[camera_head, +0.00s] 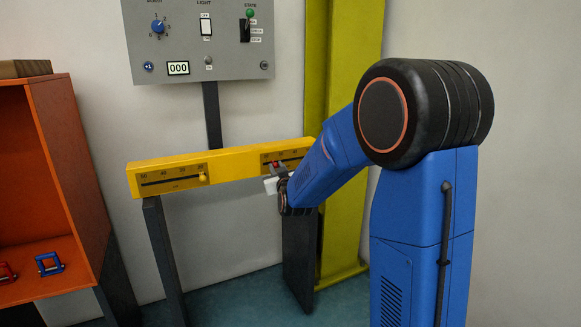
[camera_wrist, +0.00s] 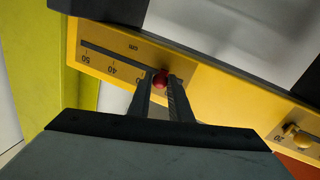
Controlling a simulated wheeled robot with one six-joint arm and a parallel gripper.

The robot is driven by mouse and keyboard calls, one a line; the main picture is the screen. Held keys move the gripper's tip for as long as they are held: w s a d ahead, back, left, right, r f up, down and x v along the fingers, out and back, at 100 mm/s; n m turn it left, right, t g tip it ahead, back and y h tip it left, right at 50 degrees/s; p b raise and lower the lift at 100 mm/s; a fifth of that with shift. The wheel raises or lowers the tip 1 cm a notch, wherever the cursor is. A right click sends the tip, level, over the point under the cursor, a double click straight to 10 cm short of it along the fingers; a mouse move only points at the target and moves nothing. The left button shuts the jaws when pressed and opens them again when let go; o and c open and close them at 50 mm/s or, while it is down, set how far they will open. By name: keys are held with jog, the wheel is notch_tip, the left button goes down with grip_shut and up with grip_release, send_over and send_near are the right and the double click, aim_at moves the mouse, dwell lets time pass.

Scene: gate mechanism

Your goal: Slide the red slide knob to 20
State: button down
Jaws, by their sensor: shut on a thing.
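The red slide knob (camera_wrist: 160,79) sits between my gripper's fingertips (camera_wrist: 160,84) in the wrist view, and the fingers are shut on it. Its slot and scale (camera_wrist: 110,60) run beside it, with 50 and 40 readable in the wrist view; the marks near the knob are hidden by the fingers. In the head view the red knob (camera_head: 276,164) shows as a small spot on the right panel of the yellow bar (camera_head: 235,163), partly covered by my gripper (camera_head: 277,172).
A yellow knob (camera_head: 203,177) sits at the right end of the left scale. A grey control panel (camera_head: 200,40) hangs above. A yellow-green post (camera_head: 340,220) stands behind my arm. An orange shelf (camera_head: 65,160) with red and blue items is at the left.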

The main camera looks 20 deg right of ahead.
jog(key=shift+a+f, duration=0.1)
jog(key=shift+a, duration=1.25)
jog(key=c, duration=1.6)
grip_release()
jog(key=shift+a, duration=0.1)
jog(key=shift+s, duration=0.1)
jog(key=s+a, duration=0.1)
jog(key=s, duration=0.4)
jog(key=s+a, duration=0.1)
jog(key=s, duration=1.1)
jog(key=shift+a, duration=0.4)
jog(key=shift+s, duration=0.1)
